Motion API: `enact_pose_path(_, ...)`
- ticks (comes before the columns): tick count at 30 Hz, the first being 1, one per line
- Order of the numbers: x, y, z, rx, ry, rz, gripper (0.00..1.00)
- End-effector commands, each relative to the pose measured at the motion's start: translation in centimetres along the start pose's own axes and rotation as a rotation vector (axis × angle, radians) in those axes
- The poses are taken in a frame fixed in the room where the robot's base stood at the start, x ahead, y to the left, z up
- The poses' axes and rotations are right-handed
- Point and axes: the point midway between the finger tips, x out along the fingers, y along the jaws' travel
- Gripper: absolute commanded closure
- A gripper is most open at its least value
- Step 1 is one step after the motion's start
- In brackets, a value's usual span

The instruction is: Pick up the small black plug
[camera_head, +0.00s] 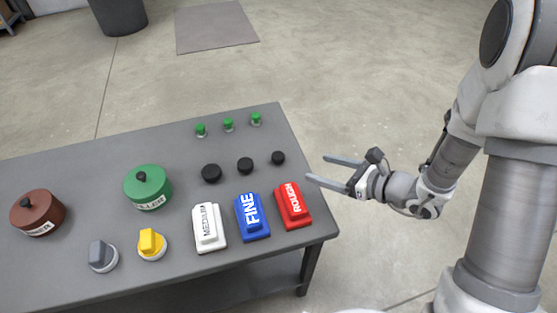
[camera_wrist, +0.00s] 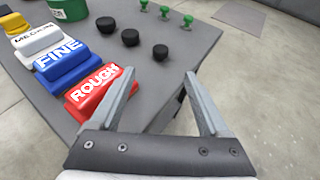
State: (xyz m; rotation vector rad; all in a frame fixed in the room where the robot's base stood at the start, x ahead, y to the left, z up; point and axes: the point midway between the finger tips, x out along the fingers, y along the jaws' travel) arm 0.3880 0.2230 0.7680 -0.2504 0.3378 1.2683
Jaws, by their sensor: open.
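Three round black plugs stand in a row on the grey table (camera_head: 90,165). The small black plug (camera_head: 278,157) is the rightmost, nearest the table's right edge; it also shows in the wrist view (camera_wrist: 160,52), just beyond my fingertips. The medium plug (camera_head: 245,165) and the large plug (camera_head: 211,173) stand to its left. My gripper (camera_head: 316,168) is open and empty, to the right of the small plug and apart from it. In the wrist view its two fingers (camera_wrist: 159,73) point toward the small plug.
A red ROUGH block (camera_head: 292,206), a blue FINE block (camera_head: 252,218) and a white MEDIUM block (camera_head: 208,229) stand in front of the plugs. Several green pegs (camera_head: 228,125) stand behind. A green canister (camera_head: 148,187) and a yellow-topped knob (camera_head: 151,244) are farther left.

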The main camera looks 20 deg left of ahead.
Motion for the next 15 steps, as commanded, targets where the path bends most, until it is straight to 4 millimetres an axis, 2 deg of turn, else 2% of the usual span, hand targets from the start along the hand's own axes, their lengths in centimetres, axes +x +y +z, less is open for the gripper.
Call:
enact_pose_path(1, 1.3, 0.2, -0.2, -0.003, 0.000, 0.007, 0.21)
enact_pose_path(9, 7.2, 0.2, -0.2, -0.005, 0.000, 0.007, 0.21)
enact_pose_path(15, 9.9, 0.1, -0.1, -0.004, 0.000, 0.005, 0.21)
